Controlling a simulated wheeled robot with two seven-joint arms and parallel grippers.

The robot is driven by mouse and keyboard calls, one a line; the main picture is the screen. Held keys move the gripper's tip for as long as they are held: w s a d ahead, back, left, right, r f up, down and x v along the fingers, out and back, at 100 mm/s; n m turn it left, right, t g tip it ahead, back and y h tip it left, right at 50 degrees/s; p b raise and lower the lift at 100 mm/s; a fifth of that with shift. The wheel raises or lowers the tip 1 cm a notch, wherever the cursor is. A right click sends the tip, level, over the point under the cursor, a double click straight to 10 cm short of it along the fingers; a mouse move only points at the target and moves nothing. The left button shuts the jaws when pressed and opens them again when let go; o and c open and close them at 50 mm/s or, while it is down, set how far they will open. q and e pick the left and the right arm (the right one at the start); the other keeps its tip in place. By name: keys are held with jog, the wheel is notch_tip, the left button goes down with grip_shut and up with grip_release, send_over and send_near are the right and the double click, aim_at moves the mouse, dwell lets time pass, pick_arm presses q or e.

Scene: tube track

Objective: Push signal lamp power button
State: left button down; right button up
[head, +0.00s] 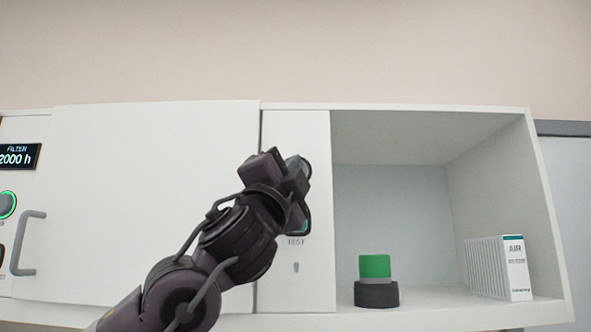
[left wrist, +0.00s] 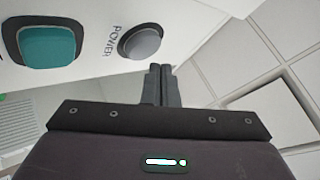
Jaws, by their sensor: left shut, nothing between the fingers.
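In the left wrist view, a round grey button (left wrist: 142,42) sits on a white panel with the label POWER beside it. A larger teal button (left wrist: 50,44) in a dark ring is to its left. My left gripper (left wrist: 161,70) is shut and empty, its fingertips close to the grey button; I cannot tell whether they touch the panel. A green-topped lamp (head: 375,266) on a black base stands in the open compartment.
A white box marked AIR (head: 515,267) stands at the right of the open compartment (head: 405,190). To the left are a large white door (head: 150,190), a grey handle (head: 27,242) and a display (head: 18,156). The compartment between lamp and box is clear.

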dwell(0.4)
pick_arm(q)
jog(key=shift+w, duration=0.45)
jog(key=shift+w, duration=0.5)
dwell(0.6)
jog(key=shift+s, duration=0.1)
jog(key=shift+s+b, duration=0.45)
jog(key=shift+s, duration=0.4)
jog(key=shift+s, duration=0.1)
